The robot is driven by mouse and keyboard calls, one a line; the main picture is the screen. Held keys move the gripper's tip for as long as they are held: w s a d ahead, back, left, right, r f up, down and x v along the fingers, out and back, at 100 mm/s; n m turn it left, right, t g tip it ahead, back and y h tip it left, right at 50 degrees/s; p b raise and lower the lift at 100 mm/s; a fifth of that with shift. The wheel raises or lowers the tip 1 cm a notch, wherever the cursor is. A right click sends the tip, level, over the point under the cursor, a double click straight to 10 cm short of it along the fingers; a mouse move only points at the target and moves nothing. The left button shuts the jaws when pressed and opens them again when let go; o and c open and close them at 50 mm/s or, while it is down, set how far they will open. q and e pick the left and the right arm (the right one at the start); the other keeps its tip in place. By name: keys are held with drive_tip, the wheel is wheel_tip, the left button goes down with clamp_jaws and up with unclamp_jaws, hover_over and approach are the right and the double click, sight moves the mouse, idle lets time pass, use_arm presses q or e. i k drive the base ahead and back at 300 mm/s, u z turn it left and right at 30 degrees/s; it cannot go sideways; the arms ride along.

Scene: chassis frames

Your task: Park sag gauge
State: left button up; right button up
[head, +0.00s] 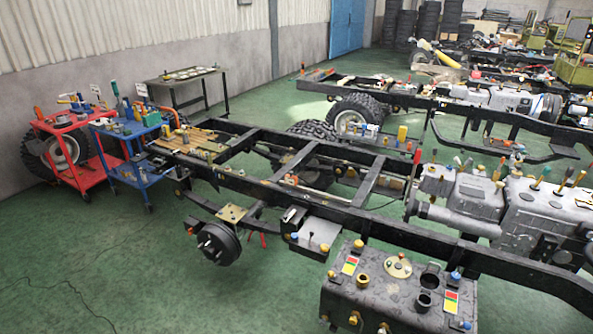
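Neither of my grippers shows in the head view. I cannot pick out a sag gauge with certainty; many small tools lie about, too small to tell apart. A black truck chassis frame (262,185) runs from the left middle to the lower right. A blue tool cart (140,175) and a red tool cart (78,162) stand by the frame's far left end, both loaded with tools. Several wooden planks (187,142) lie across the frame's left end.
A dark tank (385,300) with caps is in front of the frame, beside a grey box (318,235). A wheel hub (218,244) sits under the frame. A second chassis (480,115) stands behind. A metal table (186,82) is near the wall.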

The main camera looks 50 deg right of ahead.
sight(291, 179)
drive_tip(key=z, duration=0.55)
drive_tip(key=i, duration=0.7)
drive_tip(key=z, duration=0.7)
